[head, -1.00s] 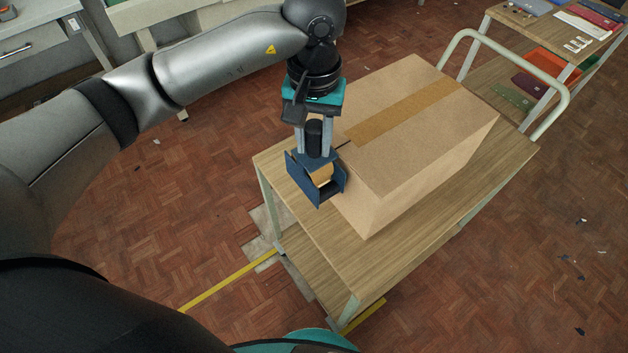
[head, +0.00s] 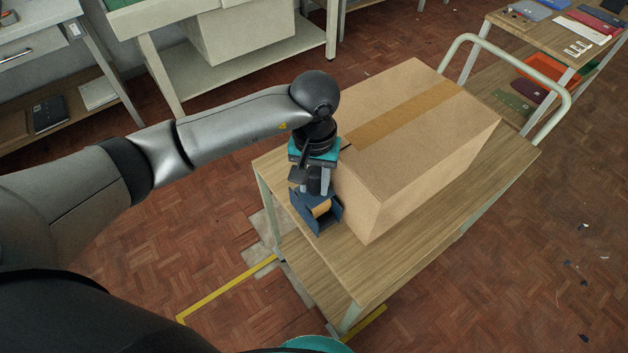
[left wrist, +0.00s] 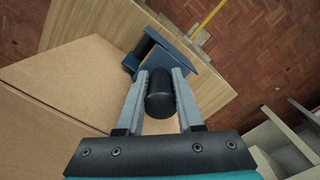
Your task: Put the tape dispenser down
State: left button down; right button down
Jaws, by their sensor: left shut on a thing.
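My left gripper (head: 313,188) is shut on the dark handle of the tape dispenser (head: 317,212), a blue body with a roll of tan tape. The dispenser is at the near left part of the cart's top (head: 385,270), beside the cardboard box (head: 420,145). Its base is at or very close to the wood; I cannot tell whether it touches. In the left wrist view, the black handle of the dispenser (left wrist: 160,98) sits between both fingers, with the blue body beyond. My right gripper is not in view.
The large taped box fills most of the cart top; bare wood shows along its near side. The cart's pale handle rail (head: 563,95) stands at the far right end. A shelf table (head: 560,30) with folders stands behind. Workbenches (head: 150,25) stand at the upper left.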

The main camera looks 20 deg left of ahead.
pick_arm(q)
jog(key=shift+f, duration=0.15)
jog(key=c, duration=0.5)
grip_release()
jog(key=shift+c, duration=0.2)
notch_tip(320, 180, up, 12)
jog(key=shift+r+p, duration=0.2)
jog(key=shift+p, duration=0.25)
